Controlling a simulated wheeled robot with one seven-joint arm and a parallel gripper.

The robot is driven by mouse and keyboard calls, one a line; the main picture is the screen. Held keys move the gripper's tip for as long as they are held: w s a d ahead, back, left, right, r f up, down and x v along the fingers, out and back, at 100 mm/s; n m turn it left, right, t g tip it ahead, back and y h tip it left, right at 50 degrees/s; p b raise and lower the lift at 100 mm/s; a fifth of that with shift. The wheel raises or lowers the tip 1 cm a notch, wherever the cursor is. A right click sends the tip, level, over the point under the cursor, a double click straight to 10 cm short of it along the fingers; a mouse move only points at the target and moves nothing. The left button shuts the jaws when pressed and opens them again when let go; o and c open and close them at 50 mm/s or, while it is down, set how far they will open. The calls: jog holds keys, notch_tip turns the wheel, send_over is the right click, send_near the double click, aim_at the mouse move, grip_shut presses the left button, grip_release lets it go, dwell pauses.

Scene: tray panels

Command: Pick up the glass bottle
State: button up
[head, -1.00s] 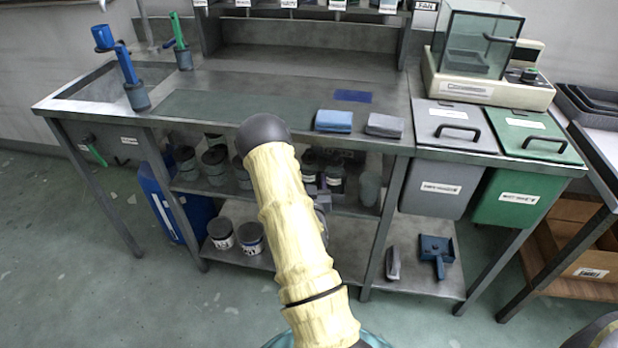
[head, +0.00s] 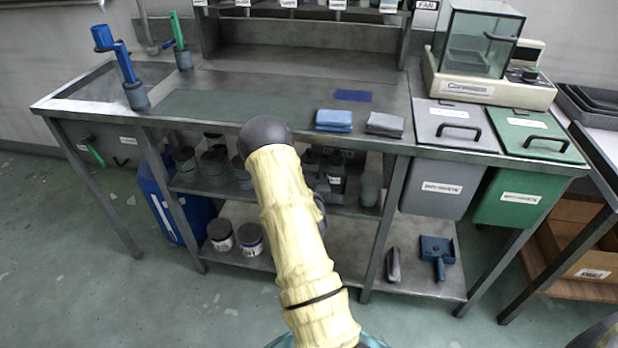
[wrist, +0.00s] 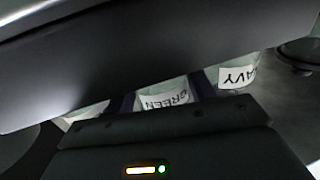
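Several dark glass vessels stand on the middle shelf under the bench. Which one is the task's glass bottle I cannot tell. In the wrist view, a pale vessel labelled GREEN (wrist: 165,95) stands between the dark fingers of my gripper (wrist: 163,98). The fingers look spread to either side of it; contact is not clear. A vessel labelled NAVY (wrist: 237,74) is just right of it, and part of another (wrist: 85,113) shows at left.
A dark slab (wrist: 130,60) crosses the wrist view close above the vessels. The bench top (head: 240,85) holds a blue cloth (head: 333,121) and a grey cloth (head: 385,125). Grey (head: 436,188) and green (head: 512,198) bins are at right. Tins (head: 250,240) stand on the lower shelf.

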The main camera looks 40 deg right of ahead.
grip_shut()
